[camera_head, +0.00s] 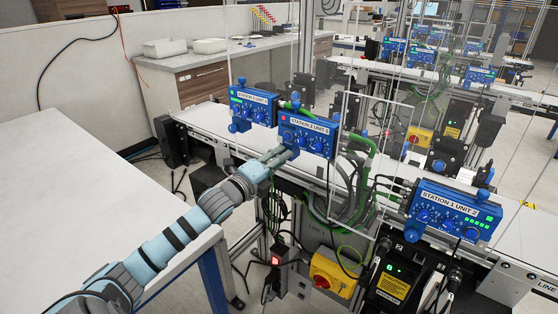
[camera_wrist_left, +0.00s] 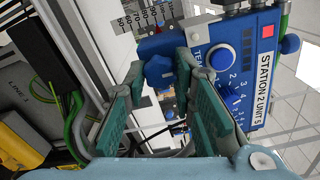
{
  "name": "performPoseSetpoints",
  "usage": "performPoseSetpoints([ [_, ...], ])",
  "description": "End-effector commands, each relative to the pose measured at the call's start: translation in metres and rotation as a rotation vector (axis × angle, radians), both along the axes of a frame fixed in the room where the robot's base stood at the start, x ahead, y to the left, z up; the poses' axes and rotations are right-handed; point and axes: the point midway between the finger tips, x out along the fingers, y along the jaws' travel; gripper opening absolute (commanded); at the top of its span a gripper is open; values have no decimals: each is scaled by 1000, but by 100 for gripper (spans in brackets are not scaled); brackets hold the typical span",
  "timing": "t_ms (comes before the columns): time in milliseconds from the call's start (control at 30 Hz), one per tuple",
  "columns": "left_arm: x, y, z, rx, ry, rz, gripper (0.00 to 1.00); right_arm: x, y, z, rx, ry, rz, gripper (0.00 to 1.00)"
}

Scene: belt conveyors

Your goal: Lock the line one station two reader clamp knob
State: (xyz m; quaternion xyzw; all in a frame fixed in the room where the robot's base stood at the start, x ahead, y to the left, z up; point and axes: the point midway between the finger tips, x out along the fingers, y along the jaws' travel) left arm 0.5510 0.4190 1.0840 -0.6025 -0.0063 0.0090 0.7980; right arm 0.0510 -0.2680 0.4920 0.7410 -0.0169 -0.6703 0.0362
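The blue reader (camera_head: 308,131) labelled Station 2 Unit 5 stands on the belt frame, a red light at its left. It fills the upper right of the left wrist view (camera_wrist_left: 240,45). A blue clamp knob (camera_wrist_left: 158,72) sits at the reader's lower left edge there. My left gripper (camera_head: 286,156) reaches in just below the reader. In the wrist view its green-padded fingers (camera_wrist_left: 160,66) are apart, with the knob between or just beyond their tips; contact is unclear. In the head view the gripper hides this knob. My right gripper is not in view.
Another Station 2 reader (camera_head: 253,105) stands close at the left. The Station 1 Unit 2 reader (camera_head: 453,213) is at the right. Green cables (camera_head: 362,160) and a clear panel are just right of the gripper. A white table (camera_head: 65,190) fills the left.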

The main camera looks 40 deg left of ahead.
Motion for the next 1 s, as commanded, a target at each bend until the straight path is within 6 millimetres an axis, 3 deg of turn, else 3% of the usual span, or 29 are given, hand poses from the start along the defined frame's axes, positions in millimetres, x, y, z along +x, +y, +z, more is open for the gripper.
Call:
performPoseSetpoints([
  [33,0,0,1,2,-3,-1,30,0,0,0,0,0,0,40],
  [133,0,0,1,1,-2,-1,44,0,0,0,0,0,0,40],
  [667,0,0,2,-71,-3,0,44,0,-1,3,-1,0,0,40],
  [867,0,0,6,-495,-10,1,44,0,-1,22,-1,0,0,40],
  [1000,0,1,15,-990,-19,4,44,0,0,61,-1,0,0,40],
])
